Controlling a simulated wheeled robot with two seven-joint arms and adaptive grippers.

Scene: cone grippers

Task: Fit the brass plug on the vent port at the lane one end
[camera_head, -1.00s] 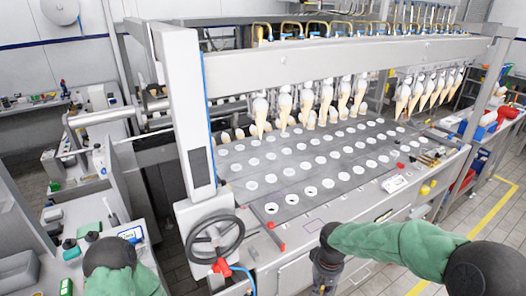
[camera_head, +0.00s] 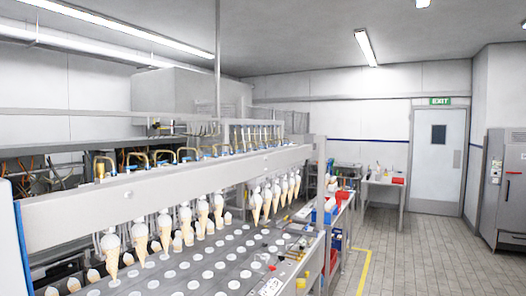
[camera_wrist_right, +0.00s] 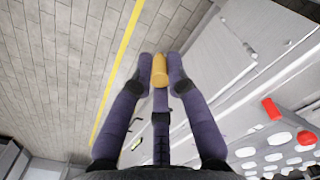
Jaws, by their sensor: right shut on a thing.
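The brass plug (camera_wrist_right: 160,72) is a short yellow-gold cylinder in the right wrist view. My right gripper (camera_wrist_right: 160,66) is shut on it, with one dark finger on each side. I cannot pick out the vent port for certain; several looped brass pipes (camera_head: 138,158) stand along the top of the machine in the head view. Small brass pieces (camera_head: 292,254) lie at the right end of the machine's deck. Neither gripper shows in the head view, and my left gripper is in no view.
The machine's crossbar (camera_head: 150,190) runs across, with ice cream cones (camera_head: 203,215) hanging in a row above the holed deck (camera_head: 215,262). A red part (camera_wrist_right: 271,108) stands near the deck edge. Open floor (camera_head: 420,262) with a yellow line lies at right.

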